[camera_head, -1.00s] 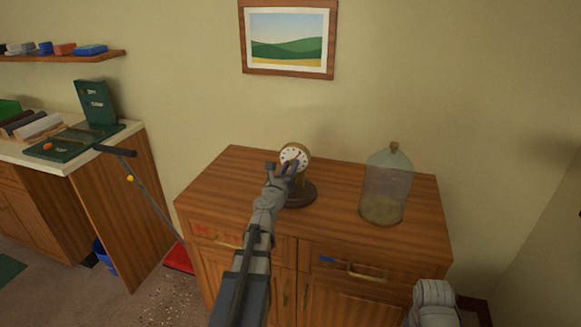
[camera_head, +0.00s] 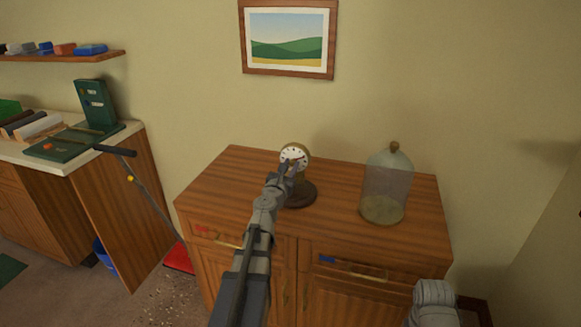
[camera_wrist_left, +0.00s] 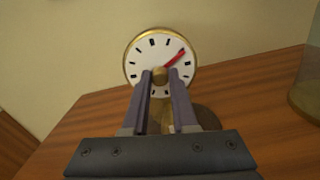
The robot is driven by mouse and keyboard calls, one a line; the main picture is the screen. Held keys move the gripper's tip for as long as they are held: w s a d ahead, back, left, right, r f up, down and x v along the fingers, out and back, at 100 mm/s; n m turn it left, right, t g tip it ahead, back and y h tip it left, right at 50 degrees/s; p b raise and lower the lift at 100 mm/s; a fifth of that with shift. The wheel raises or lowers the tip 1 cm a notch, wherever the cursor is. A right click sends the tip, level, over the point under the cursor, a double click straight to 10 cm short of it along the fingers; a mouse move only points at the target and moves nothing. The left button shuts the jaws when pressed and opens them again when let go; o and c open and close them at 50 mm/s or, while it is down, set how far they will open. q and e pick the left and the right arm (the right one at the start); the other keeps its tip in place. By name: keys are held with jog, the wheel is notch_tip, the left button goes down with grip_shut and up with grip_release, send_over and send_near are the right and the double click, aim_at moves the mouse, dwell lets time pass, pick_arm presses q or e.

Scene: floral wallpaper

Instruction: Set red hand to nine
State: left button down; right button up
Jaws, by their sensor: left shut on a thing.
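The clock (camera_head: 295,153) is a round white dial with a gold rim and black marks, on a dark round base on the cabinet. In the left wrist view its dial (camera_wrist_left: 152,55) faces me. The red hand (camera_wrist_left: 175,58) points to the upper right of the dial. A brass knob (camera_wrist_left: 159,75) sits in front of the dial's middle. My left gripper (camera_head: 291,170) is at the front of the dial. In the wrist view its fingers (camera_wrist_left: 160,80) are shut on the knob, one on each side.
The clock stands on a wooden cabinet (camera_head: 235,180). A glass dome (camera_head: 388,185) with a knob on top stands to its right, with clear cabinet top between. A green hinged device (camera_head: 75,140) with a dark lever is on the left counter. A framed picture (camera_head: 288,40) hangs above.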

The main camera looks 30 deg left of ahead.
pick_arm(q)
jog(key=m, duration=0.5)
jog(key=shift+m, duration=0.3)
jog(key=m, duration=2)
jog(key=shift+r, duration=0.1)
jog(key=m, duration=1)
jog(key=shift+m, duration=0.4)
jog(key=shift+d+m, duration=0.1)
jog(key=shift+m, duration=2.2)
